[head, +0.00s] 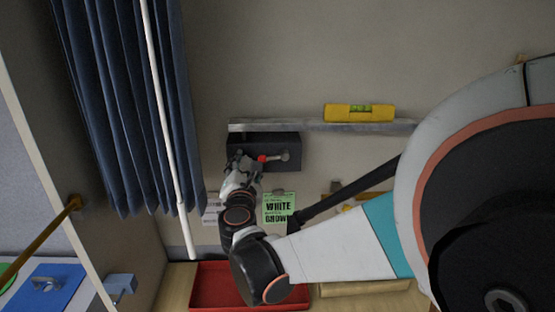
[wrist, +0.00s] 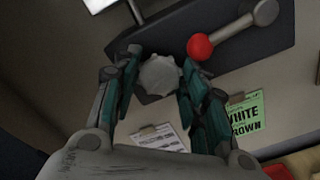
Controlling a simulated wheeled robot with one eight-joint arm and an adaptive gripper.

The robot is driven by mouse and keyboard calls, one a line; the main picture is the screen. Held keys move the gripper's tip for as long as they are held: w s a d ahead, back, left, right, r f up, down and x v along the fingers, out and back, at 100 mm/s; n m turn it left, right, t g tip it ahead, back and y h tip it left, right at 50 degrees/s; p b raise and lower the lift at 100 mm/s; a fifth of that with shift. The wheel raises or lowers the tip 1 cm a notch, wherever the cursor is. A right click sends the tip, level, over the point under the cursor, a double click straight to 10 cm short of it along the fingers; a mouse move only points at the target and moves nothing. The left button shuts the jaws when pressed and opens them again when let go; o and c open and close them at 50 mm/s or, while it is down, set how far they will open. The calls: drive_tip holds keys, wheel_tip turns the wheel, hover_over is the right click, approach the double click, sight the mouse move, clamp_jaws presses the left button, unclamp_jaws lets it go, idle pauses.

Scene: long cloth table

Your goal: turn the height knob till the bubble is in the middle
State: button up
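The height knob (wrist: 160,75) is a pale grey, lobed disc on a dark mount in the wrist view. My gripper (wrist: 160,68) has one finger on each side of it, very close to its rim. I cannot tell whether both fingers touch it. In the head view my gripper (head: 244,164) is at the left end of the dark block (head: 285,143) and hides the knob. The yellow spirit level (head: 359,118) lies on a grey metal bar (head: 300,126), to the right of the block. Its green vial (head: 358,108) shows, but the bubble's place is too small to read.
A lever with a red ball (wrist: 200,47) sticks out just right of the knob; it also shows in the head view (head: 262,158). A green card (head: 279,209) hangs below the block. A red tray (head: 210,287) lies lower down. A dark blue curtain (head: 125,100) hangs at left.

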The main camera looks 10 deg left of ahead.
drive_tip(key=c, duration=0.4)
drive_tip(key=shift+f+m, duration=0.1)
drive_tip(key=shift+m, duration=0.2)
drive_tip(key=m+b, duration=0.1)
drive_tip(key=m, duration=0.2)
drive_tip(key=shift+b, duration=0.4)
drive_tip(key=shift+m+b, duration=0.75)
drive_tip(key=shift+m, duration=1.85)
drive_tip(key=o, duration=1.1)
drive_tip(key=shift+s, duration=0.1)
drive_tip(key=shift+c, duration=0.2)
